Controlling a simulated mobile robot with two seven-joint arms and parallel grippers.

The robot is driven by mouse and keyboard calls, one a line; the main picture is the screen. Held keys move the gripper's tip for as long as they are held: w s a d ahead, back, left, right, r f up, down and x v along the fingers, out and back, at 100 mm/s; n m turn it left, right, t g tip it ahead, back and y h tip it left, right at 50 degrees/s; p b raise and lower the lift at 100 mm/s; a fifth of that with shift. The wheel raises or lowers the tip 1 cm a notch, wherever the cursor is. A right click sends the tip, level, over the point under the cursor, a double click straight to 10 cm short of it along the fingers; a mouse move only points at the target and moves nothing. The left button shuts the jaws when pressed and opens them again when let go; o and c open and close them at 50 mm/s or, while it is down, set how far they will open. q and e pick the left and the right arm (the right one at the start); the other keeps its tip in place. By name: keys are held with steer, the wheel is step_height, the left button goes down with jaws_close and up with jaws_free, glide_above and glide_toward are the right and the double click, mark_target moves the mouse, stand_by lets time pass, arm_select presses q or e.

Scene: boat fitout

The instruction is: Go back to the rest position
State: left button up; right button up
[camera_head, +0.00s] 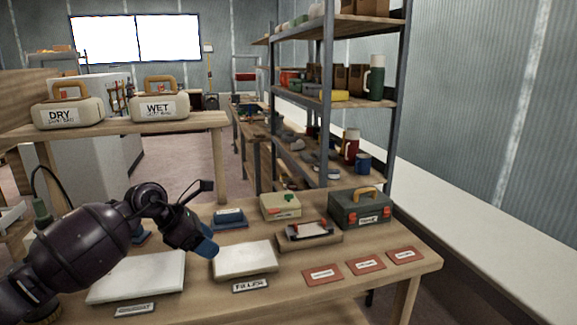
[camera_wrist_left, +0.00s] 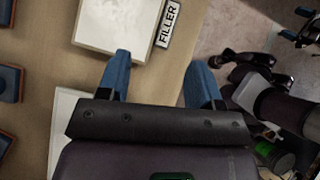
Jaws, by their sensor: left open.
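My left gripper (camera_head: 208,218) reaches in from the left over the workbench in the head view. In the left wrist view its two blue fingertips (camera_wrist_left: 161,72) stand apart with nothing between them. It hangs above the bench edge, beside a white slab (camera_head: 244,260) with a FILLER label (camera_head: 251,286) in front of it. The slab and label also show at the top of the left wrist view. A second white slab (camera_head: 138,277) lies to the left, partly behind my arm. My right gripper is not in the head view.
The wooden workbench (camera_head: 300,292) holds a grey-green case (camera_head: 360,208), a light green box (camera_head: 281,206), a tray (camera_head: 308,236) and red cards (camera_head: 366,266). DRY (camera_head: 66,112) and WET (camera_head: 160,106) cases stand on a table behind. A loaded shelf rack (camera_head: 328,95) stands at the back.

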arm_select(q)
steer(key=s+d+r+n+t+h, duration=0.2)
steer(key=d+r+n+t+h, duration=0.2)
steer(key=d+r+n+h, duration=0.6)
steer(key=s+a+f+n+t+y, duration=0.6)
steer(key=f+n, duration=0.3)
steer(key=n, duration=0.6)
steer(key=s+a+f+n+t+y, duration=0.4)
steer(key=a+f+n+y, duration=0.3)
steer(key=f+n, duration=0.5)
steer(key=s+a+f+n+g+y, duration=0.1)
steer(key=s+f+n+g, duration=0.1)
steer(key=s+f, duration=0.3)
steer(key=s+a+f+n+g+y, duration=0.2)
steer(key=s+f+n, duration=0.3)
steer(key=s, duration=0.8)
steer(key=s+a+f+n+g+y+p, duration=0.1)
steer(key=s+a+f+n+g, duration=0.1)
steer(key=s+f, duration=0.4)
steer(key=s+n, duration=0.1)
steer(key=s, duration=0.2)
steer(key=shift+s+a+f+y, duration=0.15)
steer(key=shift+a+f+y, duration=0.1)
steer(key=shift+f+y, duration=0.1)
